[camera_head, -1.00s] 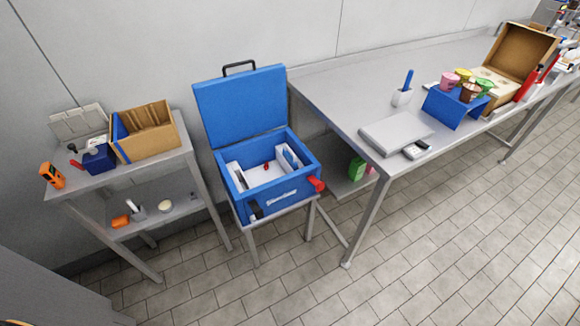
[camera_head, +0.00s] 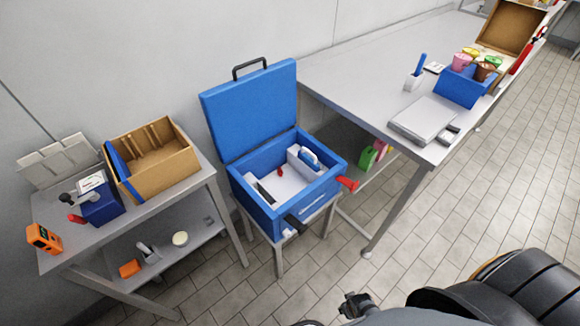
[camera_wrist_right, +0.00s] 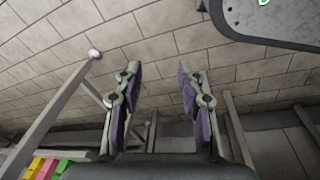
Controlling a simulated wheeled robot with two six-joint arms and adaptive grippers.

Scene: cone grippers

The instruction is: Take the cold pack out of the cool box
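The blue cool box (camera_head: 262,213) stands on a small metal stand with its blue lid (camera_head: 252,108) raised. Inside, a white slab with a blue piece (camera_head: 310,158) leans at the right wall; it may be the cold pack, but I cannot tell for sure. A white slab with a dark part (camera_head: 263,192) is at the left wall, and a small red item (camera_head: 280,172) lies towards the back. My right gripper (camera_wrist_right: 158,82) is open and empty in the right wrist view, its fingers wide apart over tiled floor, away from the box. My left gripper is not in view.
A shelf cart at left holds a cardboard box (camera_head: 155,170), a dark blue box (camera_head: 103,207) and an orange device (camera_head: 43,238). A long metal table (camera_head: 365,85) at right carries a flat grey scale (camera_head: 423,118) and a blue cup rack (camera_head: 462,88). Tiled floor in front is free.

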